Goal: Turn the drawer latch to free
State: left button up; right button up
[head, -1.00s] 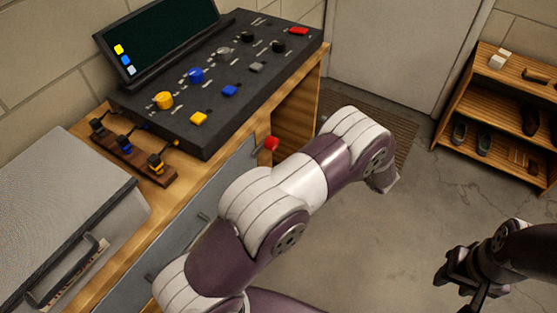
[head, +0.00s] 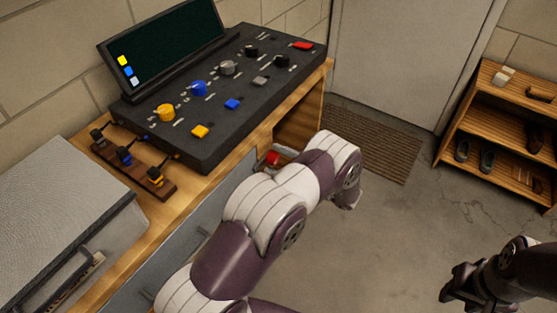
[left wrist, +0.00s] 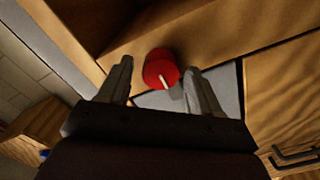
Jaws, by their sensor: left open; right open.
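My right gripper (head: 462,284) is open and empty over the floor at the lower right.
A dark control panel (head: 190,140) with knobs, buttons and a screen (head: 165,42) stands on the wooden bench. A grey case (head: 60,215) lies at its left end. A wooden shelf (head: 480,120) with shoes is at the right.

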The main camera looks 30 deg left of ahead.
pick_arm(q)
jog(key=c, duration=1)
jog(key=shift+c, duration=0.2)
jog(key=shift+m, duration=0.3)
jog(key=m, duration=0.8)
jog(key=shift+w, duration=0.15)
jog(key=m, duration=0.4)
jog(key=shift+w+m, duration=0.1)
jog(key=shift+m, duration=0.2)
jog(key=shift+w+m, duration=0.1)
jog(key=shift+m, duration=2.3)
